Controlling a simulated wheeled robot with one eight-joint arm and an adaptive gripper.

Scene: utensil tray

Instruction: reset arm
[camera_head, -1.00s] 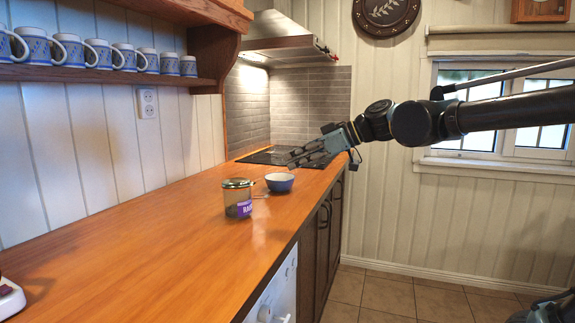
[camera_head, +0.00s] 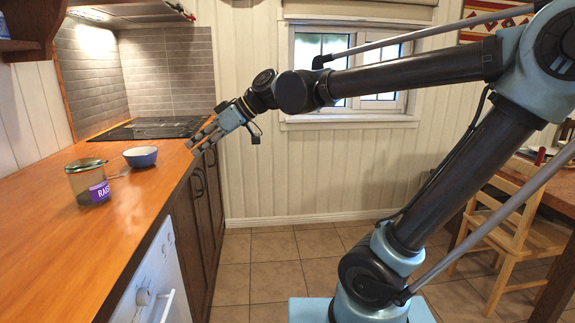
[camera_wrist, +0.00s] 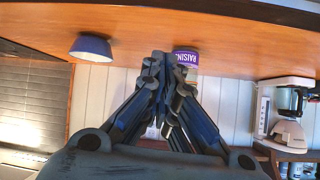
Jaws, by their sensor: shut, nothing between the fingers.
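My gripper (camera_head: 204,139) is shut and empty. In the head view it hangs over the right edge of the wooden counter (camera_head: 125,215), to the right of a blue bowl (camera_head: 141,157). In the wrist view my gripper (camera_wrist: 167,62) points toward the counter, with its fingertips together. The bowl (camera_wrist: 92,48) shows to the left of the fingers there. A jar of raisins with a purple label (camera_wrist: 186,58) shows just right of the fingertips, partly covered by them. My arm stretches from the right, with its base at the lower middle of the head view.
The raisin jar (camera_head: 87,182) stands on the counter left of the bowl. A dark cooktop (camera_head: 155,128) lies at the far end. A wooden chair (camera_head: 505,225) and table stand at the right. A coffee maker (camera_wrist: 285,108) shows in the wrist view. Tiled floor (camera_head: 265,285) lies open beside the cabinets.

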